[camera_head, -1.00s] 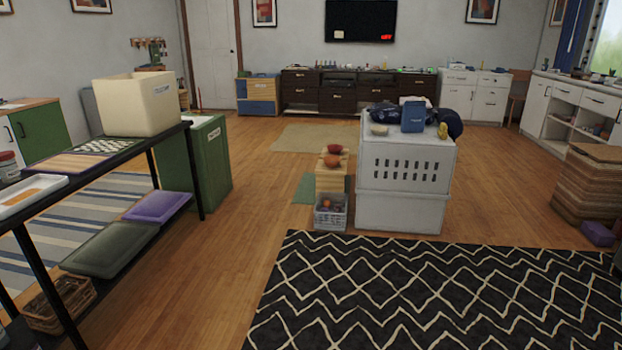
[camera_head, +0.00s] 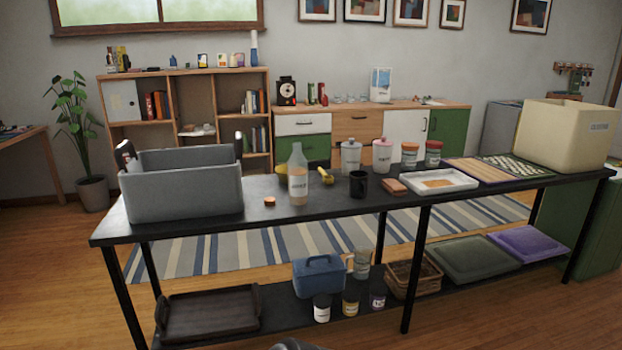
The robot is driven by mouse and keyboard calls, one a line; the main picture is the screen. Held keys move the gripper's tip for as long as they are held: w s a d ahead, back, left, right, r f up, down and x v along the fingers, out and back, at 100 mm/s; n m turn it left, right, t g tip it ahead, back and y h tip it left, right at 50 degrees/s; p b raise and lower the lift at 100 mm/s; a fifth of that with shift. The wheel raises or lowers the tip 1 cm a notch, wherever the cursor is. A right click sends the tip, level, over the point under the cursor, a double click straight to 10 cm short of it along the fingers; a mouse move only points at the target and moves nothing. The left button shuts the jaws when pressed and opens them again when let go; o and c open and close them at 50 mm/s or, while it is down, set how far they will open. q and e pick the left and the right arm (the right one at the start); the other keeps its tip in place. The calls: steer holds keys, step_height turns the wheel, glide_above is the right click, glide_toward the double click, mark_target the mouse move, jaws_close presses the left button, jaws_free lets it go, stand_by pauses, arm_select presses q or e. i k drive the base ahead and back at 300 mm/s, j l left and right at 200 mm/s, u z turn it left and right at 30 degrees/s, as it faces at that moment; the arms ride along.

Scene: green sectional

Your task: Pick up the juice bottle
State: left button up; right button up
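A clear bottle with a pale orange lower part and a label, which looks like the juice bottle (camera_head: 298,180), stands upright on the black table (camera_head: 330,209). The writing on its label is too small to read. A small orange-brown round piece (camera_head: 269,201) lies on the table just left of it. A black cup (camera_head: 358,184) stands to its right, apart from it. Neither of my grippers can be made out in the head view.
A grey bin (camera_head: 184,194) stands on the table's left end. Jars, a white tray (camera_head: 438,181) and a cream bin (camera_head: 566,137) stand to the right. The lower shelf holds a dark tray (camera_head: 209,312) and a blue box (camera_head: 319,276). Floor shows in front of the table.

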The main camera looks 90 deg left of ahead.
mark_target(297, 162)
steer(key=i+l+u, duration=0.1)
steer(key=u, duration=2.5)
